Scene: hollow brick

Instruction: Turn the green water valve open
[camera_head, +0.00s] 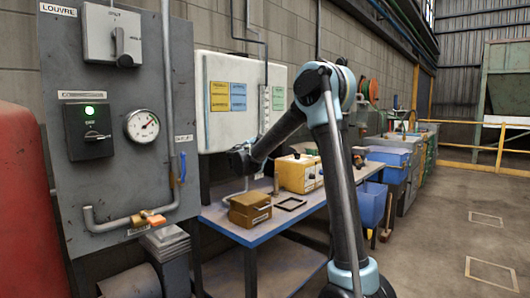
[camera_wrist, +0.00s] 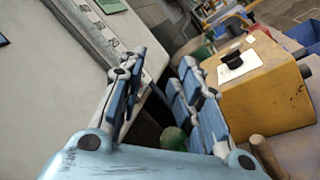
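My gripper (camera_head: 240,161) is in front of the white wall cabinet, above the left end of the blue-edged workbench. In the wrist view its two blue fingers (camera_wrist: 162,72) stand apart, with nothing held between them. A round green thing (camera_wrist: 173,138) shows low in the gap between the fingers, partly hidden by the gripper. I cannot tell whether it is the green water valve. No green valve handle is clear in the head view.
The workbench (camera_head: 243,236) holds a brown box (camera_head: 250,209) and a yellow box (camera_head: 297,173), which also shows in the wrist view (camera_wrist: 262,92). The white cabinet (camera_head: 229,133) stands behind my gripper. A red rounded body (camera_head: 22,200) is at far left. Open floor lies to the right.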

